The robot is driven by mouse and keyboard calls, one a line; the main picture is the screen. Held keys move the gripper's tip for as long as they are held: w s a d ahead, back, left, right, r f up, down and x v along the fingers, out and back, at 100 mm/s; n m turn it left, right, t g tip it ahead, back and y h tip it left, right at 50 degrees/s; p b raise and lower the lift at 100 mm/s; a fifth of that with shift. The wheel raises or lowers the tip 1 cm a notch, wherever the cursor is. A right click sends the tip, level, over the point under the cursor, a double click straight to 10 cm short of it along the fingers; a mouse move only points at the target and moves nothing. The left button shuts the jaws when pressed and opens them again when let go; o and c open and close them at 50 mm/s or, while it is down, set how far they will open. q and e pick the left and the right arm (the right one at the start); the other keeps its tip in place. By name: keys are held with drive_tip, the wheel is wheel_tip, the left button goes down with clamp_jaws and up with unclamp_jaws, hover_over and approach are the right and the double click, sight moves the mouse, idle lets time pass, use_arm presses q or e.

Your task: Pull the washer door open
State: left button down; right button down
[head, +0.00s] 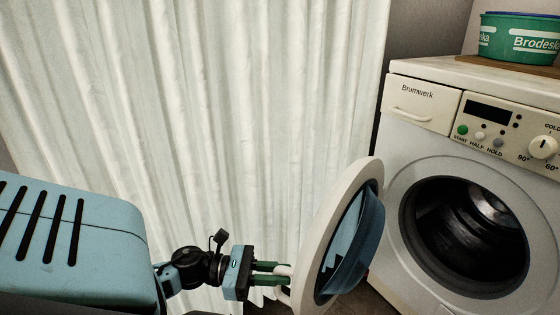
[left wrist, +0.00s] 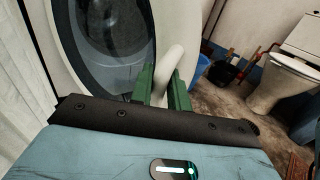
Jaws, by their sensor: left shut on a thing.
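The white washer (head: 395,150) stands at the right in the head view. Its round door (head: 331,222), with a white rim and dark blue glass bulge, is swung out to the left, and the dark drum opening (head: 465,235) shows. My left gripper (head: 283,275) is at the door's outer side, with its green fingers shut on the white door handle (head: 284,290). In the left wrist view the fingers (left wrist: 166,88) close around the curved white handle (left wrist: 171,62), and the door's rim and glass (left wrist: 100,40) fill the upper left. My right gripper is not in view.
A pale curtain (head: 200,100) hangs behind the arm and door. A green tub (head: 520,40) stands on a board on top of the washer. The left wrist view shows a toilet (left wrist: 280,80), a blue bucket (left wrist: 199,68) and brown floor with some free room.

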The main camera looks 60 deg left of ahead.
use_arm(q)
drive_tip(key=shift+a, duration=0.2)
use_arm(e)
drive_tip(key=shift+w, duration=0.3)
use_arm(q)
drive_tip(key=c, duration=1.4)
unclamp_jaws()
drive_tip(key=shift+c, duration=0.2)
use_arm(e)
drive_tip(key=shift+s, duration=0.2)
use_arm(q)
drive_tip(key=shift+s, duration=0.15)
drive_tip(key=p+v, duration=0.1)
drive_tip(key=v, duration=0.6)
drive_tip(key=shift+p, duration=0.4)
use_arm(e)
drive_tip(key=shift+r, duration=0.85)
